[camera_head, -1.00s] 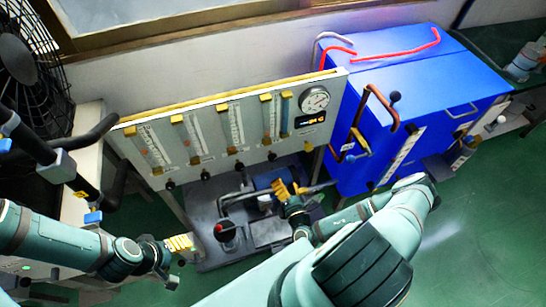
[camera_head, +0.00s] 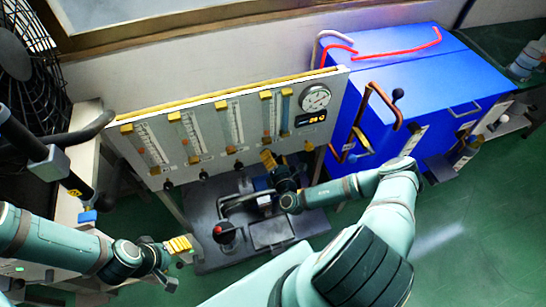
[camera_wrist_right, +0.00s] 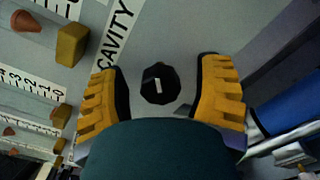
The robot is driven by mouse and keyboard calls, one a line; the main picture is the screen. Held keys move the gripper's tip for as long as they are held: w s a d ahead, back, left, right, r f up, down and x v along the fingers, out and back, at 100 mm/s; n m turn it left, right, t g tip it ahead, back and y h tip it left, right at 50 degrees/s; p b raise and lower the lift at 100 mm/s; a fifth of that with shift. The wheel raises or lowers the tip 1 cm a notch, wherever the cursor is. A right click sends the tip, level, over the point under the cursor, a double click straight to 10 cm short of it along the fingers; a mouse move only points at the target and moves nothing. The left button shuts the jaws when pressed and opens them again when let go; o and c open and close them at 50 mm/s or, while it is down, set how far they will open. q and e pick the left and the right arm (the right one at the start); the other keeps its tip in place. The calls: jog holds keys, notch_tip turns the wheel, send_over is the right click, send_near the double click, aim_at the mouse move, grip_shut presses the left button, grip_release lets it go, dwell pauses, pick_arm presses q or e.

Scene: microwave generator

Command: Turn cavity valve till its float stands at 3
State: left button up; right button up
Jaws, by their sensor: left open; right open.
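The cavity valve (camera_wrist_right: 161,84) is a black faceted knob with a white mark, beside the printed word CAVITY (camera_wrist_right: 116,35) in the right wrist view. My right gripper (camera_wrist_right: 163,92) is open, with one yellow finger on each side of the knob and a visible gap to each. In the head view my right gripper (camera_head: 268,160) is at the panel's lower edge, below the fourth flow tube (camera_head: 271,115), and hides the knob there. The float's reading is too small to tell. My left gripper (camera_head: 179,245) is open and empty, low and left of the panel.
The grey panel (camera_head: 205,150) carries several flow tubes, a round gauge (camera_head: 315,98) and a small display (camera_head: 310,118). A blue cabinet (camera_head: 410,80) with a bent copper pipe (camera_head: 382,100) stands to the right. Pump equipment (camera_head: 228,232) sits below. A black fan (camera_head: 25,60) is at left.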

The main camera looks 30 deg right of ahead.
grip_shut()
jog(key=n+p, duration=0.1)
jog(key=p, duration=0.1)
jog(key=n+p, duration=0.1)
jog(key=p, duration=0.1)
jog(key=shift+w+r, duration=0.1)
jog(key=shift+r, duration=0.25)
jog(key=shift+f+n+p, duration=0.1)
jog(key=shift+n+p, duration=0.65)
jog(key=shift+n, duration=0.05)
jog(key=shift+d, duration=0.1)
grip_release()
jog(key=shift+f, duration=0.15)
